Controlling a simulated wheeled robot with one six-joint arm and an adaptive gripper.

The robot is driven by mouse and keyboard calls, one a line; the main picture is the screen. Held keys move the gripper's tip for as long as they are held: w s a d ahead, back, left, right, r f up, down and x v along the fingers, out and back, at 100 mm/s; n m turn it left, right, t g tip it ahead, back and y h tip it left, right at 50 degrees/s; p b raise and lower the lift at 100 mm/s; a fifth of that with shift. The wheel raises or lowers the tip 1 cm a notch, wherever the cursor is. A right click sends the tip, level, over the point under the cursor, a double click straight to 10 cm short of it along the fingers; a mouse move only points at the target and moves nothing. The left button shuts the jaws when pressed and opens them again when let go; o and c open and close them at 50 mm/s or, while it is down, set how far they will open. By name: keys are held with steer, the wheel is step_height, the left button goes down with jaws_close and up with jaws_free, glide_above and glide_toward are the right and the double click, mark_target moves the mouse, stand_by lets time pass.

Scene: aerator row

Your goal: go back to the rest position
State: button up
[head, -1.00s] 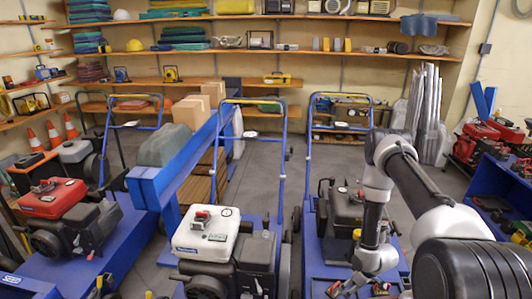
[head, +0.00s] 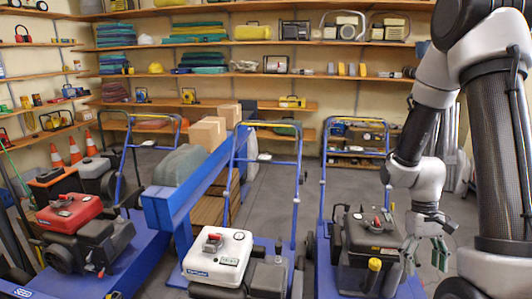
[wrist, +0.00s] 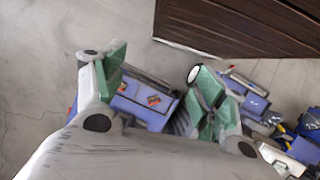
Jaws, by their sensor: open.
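My gripper (head: 425,258) hangs down from my arm at the right of the head view, just right of the dark-engined aerator (head: 370,238). Its two green-padded fingers are spread apart. The wrist view also shows my gripper (wrist: 158,68) with the fingers wide apart and nothing held between them. Beyond the fingers there is a blue surface (wrist: 130,103) with small red and yellow items on it. I cannot tell whether the fingers are clear of the aerator's side.
A white-topped aerator (head: 217,262) stands in the middle and a red-topped aerator (head: 72,215) at the left. Loaded shelves (head: 250,75) line the back wall. Grey floor (head: 272,190) is open between the aerators.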

steer(key=s+a+r+t, duration=0.2)
steer(key=s+r+t, duration=0.1)
steer(key=r, duration=0.6)
steer(key=s+a+r+t, duration=0.2)
steer(key=s+r, duration=0.1)
steer(key=r, duration=0.6)
steer(key=s+a+r+t, duration=0.2)
steer(key=s+r+t, duration=0.1)
steer(key=r, duration=0.6)
steer(key=shift+t, duration=0.3)
steer(key=shift+f, duration=0.1)
steer(key=shift+c, duration=0.5)
